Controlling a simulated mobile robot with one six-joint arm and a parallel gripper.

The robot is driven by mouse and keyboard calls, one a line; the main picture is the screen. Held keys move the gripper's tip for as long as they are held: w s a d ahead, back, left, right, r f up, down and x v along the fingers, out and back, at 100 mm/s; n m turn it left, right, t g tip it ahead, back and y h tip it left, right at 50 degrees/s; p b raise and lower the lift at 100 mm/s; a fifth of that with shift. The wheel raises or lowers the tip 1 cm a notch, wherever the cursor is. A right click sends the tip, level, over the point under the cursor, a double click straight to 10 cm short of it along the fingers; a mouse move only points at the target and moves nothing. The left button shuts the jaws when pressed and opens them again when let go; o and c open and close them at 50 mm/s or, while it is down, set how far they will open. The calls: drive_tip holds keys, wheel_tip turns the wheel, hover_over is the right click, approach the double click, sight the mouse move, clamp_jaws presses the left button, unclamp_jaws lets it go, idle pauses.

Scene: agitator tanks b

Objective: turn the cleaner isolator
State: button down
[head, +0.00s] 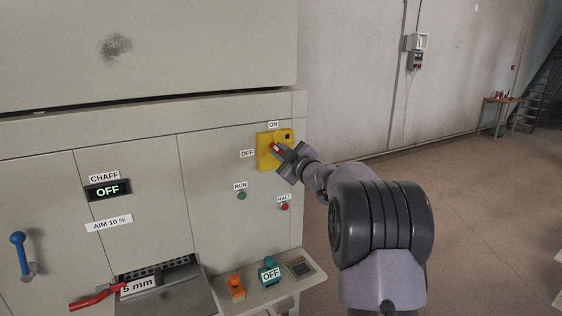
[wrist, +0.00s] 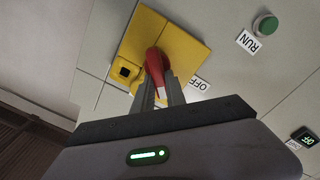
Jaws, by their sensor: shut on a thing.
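The cleaner isolator is a yellow plate (head: 264,160) with a red handle (head: 273,147), at the upper right of the machine front. An ON label (head: 273,125) sits above the plate and an OFF label (head: 247,154) to its left. In the wrist view the yellow plate (wrist: 186,48) and red handle (wrist: 154,62) fill the top middle, with the OFF label (wrist: 200,83) near the plate's corner. My gripper (wrist: 159,92) is shut on the handle's pale-tipped end, one finger on each side. In the head view my gripper (head: 281,150) partly hides the handle, so its exact angle is unclear.
Below the isolator are a green RUN button (head: 242,196) and a red HALT button (head: 285,207). A shelf lower down bears an orange knob (head: 236,287) and a teal knob (head: 269,270). A CHAFF display (head: 108,191) reads OFF. Open floor lies to the right.

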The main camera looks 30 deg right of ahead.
drive_tip(key=shift+a+f+n+b, duration=0.1)
drive_tip(key=shift+f+n+b, duration=0.1)
drive_tip(key=shift+n+b, duration=1.15)
drive_tip(key=shift+a+f+n+b, duration=0.1)
drive_tip(key=shift+f+n+b, duration=0.15)
drive_tip(key=shift+n+b, duration=1.05)
drive_tip(key=shift+a+f+n+b, duration=0.15)
drive_tip(key=shift+n+b, duration=0.6)
drive_tip(key=shift+n, duration=1.1)
drive_tip(key=c, duration=1.4)
unclamp_jaws()
drive_tip(key=shift+o, duration=0.2)
drive_tip(key=s, duration=1.7)
drive_tip(key=shift+s, duration=0.2)
